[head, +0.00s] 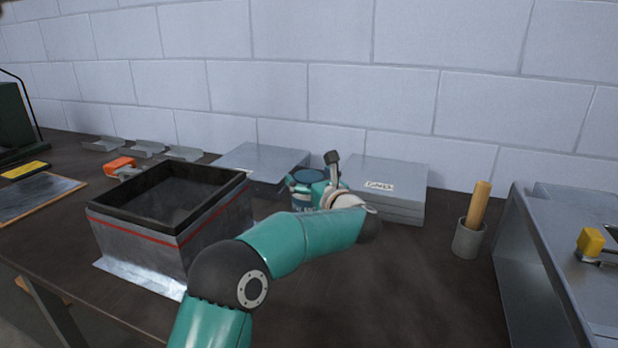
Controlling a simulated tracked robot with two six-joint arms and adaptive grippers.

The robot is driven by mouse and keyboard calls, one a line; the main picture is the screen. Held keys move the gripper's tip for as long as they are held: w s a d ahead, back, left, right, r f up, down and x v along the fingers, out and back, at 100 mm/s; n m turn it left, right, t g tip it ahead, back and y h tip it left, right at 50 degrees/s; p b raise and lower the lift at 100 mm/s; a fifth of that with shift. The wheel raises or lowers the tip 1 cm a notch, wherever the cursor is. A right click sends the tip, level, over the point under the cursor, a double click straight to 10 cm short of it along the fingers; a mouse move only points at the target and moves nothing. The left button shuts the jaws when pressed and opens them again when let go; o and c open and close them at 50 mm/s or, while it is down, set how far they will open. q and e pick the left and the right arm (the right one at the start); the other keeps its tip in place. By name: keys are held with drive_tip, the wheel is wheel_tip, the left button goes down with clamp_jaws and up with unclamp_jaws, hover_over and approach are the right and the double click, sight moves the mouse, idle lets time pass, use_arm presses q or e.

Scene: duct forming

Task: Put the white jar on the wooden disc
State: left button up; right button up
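My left arm reaches in from the bottom and bends over the middle of the bench. My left gripper (326,182) is at its far end, near the grey sheet stacks, mostly hidden by its own wrist. A dark finger part sticks up there, but I cannot see whether the fingers are apart or hold anything. A round dark-blue top with a teal rim shows right beside it; I cannot tell what it belongs to. I cannot make out a white jar or a wooden disc in this view. My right gripper is not in view.
An open metal duct box (140,245) with a black rim stands left of my arm. Sheet stacks (390,178) lie along the wall. A grey cup (467,240) with a wooden handle (479,203) stands right, beside a metal machine (540,270). The front-right bench is clear.

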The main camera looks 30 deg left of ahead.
use_arm(q)
drive_tip(key=shift+s+d, duration=0.1)
drive_tip(key=shift+d, duration=0.1)
drive_tip(key=b+v, duration=0.1)
drive_tip(key=v, duration=1)
drive_tip(key=shift+d+b, duration=0.25)
drive_tip(key=shift+b, duration=0.1)
drive_tip(key=shift+s, duration=0.15)
